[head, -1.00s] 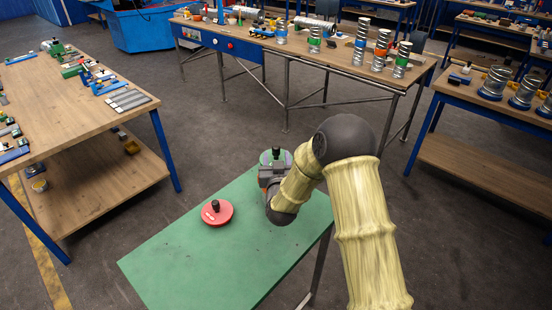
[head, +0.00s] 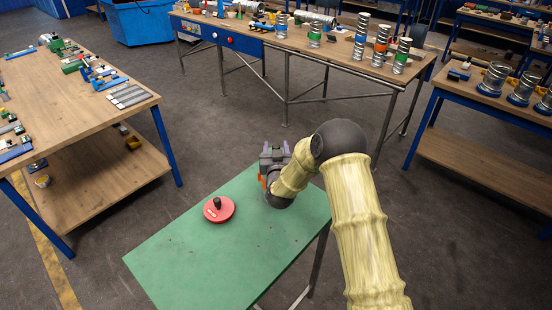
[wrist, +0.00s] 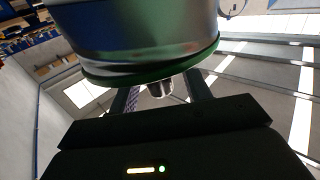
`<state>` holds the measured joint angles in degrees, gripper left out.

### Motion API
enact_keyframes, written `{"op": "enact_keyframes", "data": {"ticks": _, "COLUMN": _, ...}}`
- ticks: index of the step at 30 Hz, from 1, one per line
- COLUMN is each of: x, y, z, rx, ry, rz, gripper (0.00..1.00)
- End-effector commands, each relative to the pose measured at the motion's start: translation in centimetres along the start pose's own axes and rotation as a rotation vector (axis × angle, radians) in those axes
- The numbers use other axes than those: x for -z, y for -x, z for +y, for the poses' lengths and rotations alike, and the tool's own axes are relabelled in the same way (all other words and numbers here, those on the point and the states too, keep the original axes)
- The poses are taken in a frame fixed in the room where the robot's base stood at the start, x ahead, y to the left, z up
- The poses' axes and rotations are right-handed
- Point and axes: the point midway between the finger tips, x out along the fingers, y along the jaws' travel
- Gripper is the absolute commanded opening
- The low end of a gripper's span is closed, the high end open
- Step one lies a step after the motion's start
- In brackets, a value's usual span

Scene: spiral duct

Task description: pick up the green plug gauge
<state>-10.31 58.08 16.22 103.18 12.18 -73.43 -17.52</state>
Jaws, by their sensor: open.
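The green plug gauge shows large in the wrist view, as a shiny metal cylinder with a green rim (wrist: 150,75). A small dark and silver handle stands out from it, between my two fingers in the picture. I cannot tell how deep it sits between them. My gripper (wrist: 165,92) is open, with one finger on each side of the handle and nothing clamped. In the head view my gripper (head: 275,148) is at the far end of the green table and hides the gauge.
A red plug gauge with a black knob (head: 219,209) stands left of my gripper on the green table (head: 190,255). The table's front part is clear. A wooden workbench (head: 75,115) is at left, another (head: 335,57) behind, and one at right (head: 495,107).

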Motion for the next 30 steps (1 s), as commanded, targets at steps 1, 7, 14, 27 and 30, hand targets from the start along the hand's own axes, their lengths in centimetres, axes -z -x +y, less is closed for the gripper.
{"op": "enact_keyframes", "data": {"ticks": 1, "x": 0.0, "y": 0.01, "z": 0.0, "rx": 0.0, "ry": 0.0, "rz": 0.0, "gripper": 0.48}}
{"op": "enact_keyframes", "data": {"ticks": 7, "x": 0.01, "y": 0.03, "z": -0.01, "rx": 0.0, "ry": 0.0, "rz": 0.0, "gripper": 0.48}}
{"op": "enact_keyframes", "data": {"ticks": 14, "x": 0.01, "y": 0.03, "z": -0.01, "rx": 0.0, "ry": 0.0, "rz": 0.0, "gripper": 0.23}}
{"op": "enact_keyframes", "data": {"ticks": 27, "x": 0.13, "y": 0.01, "z": -0.02, "rx": 0.0, "ry": 0.0, "rz": 0.003, "gripper": 0.0}}
{"op": "enact_keyframes", "data": {"ticks": 30, "x": 0.31, "y": 0.0, "z": -0.02, "rx": 0.0, "ry": 0.0, "rz": 0.003, "gripper": 0.0}}
